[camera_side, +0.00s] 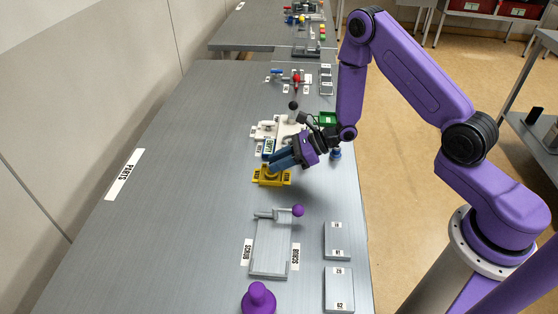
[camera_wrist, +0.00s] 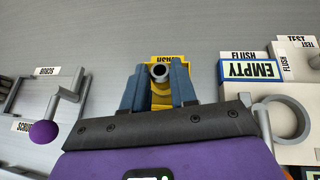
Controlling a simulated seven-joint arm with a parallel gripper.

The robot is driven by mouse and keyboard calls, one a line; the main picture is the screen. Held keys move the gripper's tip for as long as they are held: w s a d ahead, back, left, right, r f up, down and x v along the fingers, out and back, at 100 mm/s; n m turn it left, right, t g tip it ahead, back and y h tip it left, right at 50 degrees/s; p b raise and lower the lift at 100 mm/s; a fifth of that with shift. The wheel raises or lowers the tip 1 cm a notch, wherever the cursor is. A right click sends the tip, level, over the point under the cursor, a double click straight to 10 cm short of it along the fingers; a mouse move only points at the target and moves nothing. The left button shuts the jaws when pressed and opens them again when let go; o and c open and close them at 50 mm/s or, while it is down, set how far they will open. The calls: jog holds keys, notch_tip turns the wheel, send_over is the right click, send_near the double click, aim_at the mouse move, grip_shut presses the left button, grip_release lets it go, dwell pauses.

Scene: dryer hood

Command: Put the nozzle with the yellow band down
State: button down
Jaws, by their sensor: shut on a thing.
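My gripper (camera_side: 268,164) has its blue fingers low over a yellow fixture (camera_side: 272,180). In the wrist view, my gripper (camera_wrist: 160,76) is shut on a grey tube with a round open end, which I take as the nozzle (camera_wrist: 160,70). Yellow also shows between the fingers, but I cannot tell a band on the nozzle from the fixture. In the side view the fingers hide the nozzle. I cannot tell whether it touches the fixture.
A blue-framed "EMPTY" sign (camera_wrist: 250,70) and a pale fixture with a grey ring (camera_wrist: 288,120) stand to the right in the wrist view. A crank with a purple knob (camera_side: 298,210) stands nearer in the side view. The table's left half (camera_side: 170,230) is mostly clear.

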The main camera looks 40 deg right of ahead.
jog(key=c, duration=0.9)
grip_release()
jog(key=shift+f, duration=0.1)
